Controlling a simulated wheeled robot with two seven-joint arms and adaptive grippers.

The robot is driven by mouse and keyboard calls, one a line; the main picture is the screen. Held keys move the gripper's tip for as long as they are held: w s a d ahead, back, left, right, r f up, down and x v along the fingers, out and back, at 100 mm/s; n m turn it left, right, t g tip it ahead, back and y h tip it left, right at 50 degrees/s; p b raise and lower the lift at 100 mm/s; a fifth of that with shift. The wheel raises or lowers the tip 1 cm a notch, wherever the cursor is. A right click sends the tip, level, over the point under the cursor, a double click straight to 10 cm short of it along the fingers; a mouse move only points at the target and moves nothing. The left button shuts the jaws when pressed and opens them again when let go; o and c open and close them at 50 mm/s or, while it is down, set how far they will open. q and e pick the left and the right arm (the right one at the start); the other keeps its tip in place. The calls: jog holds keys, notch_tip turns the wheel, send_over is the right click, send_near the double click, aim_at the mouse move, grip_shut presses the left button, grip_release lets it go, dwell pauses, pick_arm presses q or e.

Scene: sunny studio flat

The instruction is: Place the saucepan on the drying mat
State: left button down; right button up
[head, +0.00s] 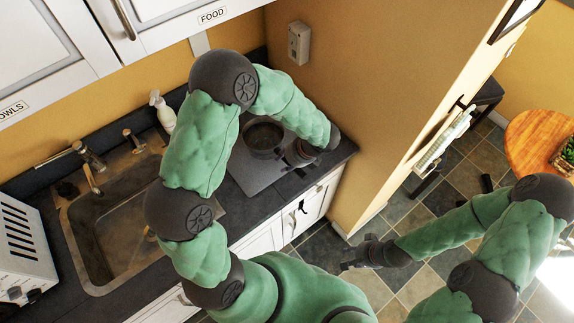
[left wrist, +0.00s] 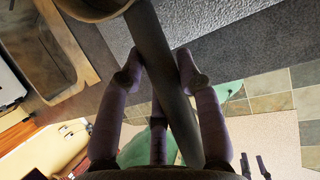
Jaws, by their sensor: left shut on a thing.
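The saucepan (head: 263,137) is a dark round pan at the back of the counter, over the grey drying mat (head: 247,174). My left gripper (head: 298,153) is shut on its handle, to the right of the pan. In the left wrist view the long handle (left wrist: 160,60) runs between the two fingers (left wrist: 158,78), and part of the pan (left wrist: 95,8) shows at the top edge. The mat (left wrist: 215,25) shows beside it. I cannot tell whether the pan's base touches the mat. My right gripper (head: 358,254) is empty and looks open, over the floor.
A sink (head: 115,225) with a tap (head: 90,158) is left of the mat. A soap bottle (head: 161,110) stands behind it, and a white toaster oven (head: 25,255) is at the far left. A wall (head: 370,90) closes the counter's right end. A round wooden table (head: 535,140) stands far right.

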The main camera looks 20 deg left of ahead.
pick_arm(q)
jog(key=shift+w+f, duration=0.45)
jog(key=shift+f, duration=1.55)
jog(key=c, duration=0.9)
grip_release()
jog(key=shift+o, duration=0.2)
jog(key=v, duration=1.2)
jog(key=shift+p, duration=0.35)
jog(key=shift+d, duration=0.1)
